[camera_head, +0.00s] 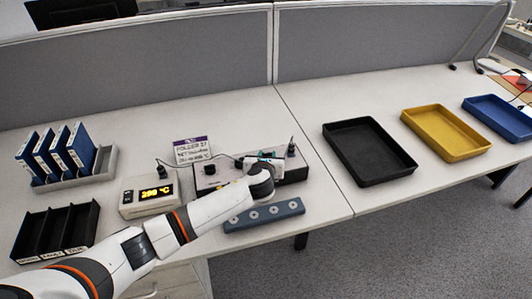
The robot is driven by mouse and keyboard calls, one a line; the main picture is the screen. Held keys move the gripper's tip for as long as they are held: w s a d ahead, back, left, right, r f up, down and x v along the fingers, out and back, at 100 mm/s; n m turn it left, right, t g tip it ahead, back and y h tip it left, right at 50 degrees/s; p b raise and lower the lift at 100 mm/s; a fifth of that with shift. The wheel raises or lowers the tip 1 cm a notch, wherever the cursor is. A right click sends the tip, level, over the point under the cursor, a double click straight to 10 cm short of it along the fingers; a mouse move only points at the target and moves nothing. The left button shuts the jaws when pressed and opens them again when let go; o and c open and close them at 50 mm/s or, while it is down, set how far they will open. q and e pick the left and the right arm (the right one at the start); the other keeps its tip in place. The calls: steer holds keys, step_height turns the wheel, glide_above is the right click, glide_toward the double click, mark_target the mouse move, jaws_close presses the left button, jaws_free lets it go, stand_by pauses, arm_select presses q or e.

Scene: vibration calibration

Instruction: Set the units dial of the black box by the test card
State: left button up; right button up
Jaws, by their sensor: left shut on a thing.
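My left gripper (266,160) is over the right part of the box, shut on what appears to be the units dial, which the gripper and wrist hide. The dial's setting cannot be read. My right gripper is not in view.
A meter with a lit yellow display (154,193) stands left of the box. A blue-grey strip with round sockets (264,215) lies in front. Blue binders (58,152) and a black divided tray (55,231) are at left. Black (368,150), yellow (446,132) and blue (498,117) trays are at right.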

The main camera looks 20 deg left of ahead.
arm_select(q)
steer(key=shift+d+n+g+y+p, duration=0.15)
steer(key=shift+n+g+y+p, duration=0.15)
steer(key=shift+n+y, duration=0.35)
steer(key=shift+y, duration=0.25)
steer(key=o, duration=1)
steer(key=shift+c, duration=0.2)
steer(key=shift+s, duration=0.1)
steer(key=p+v, duration=0.1)
steer(key=v, duration=1.1)
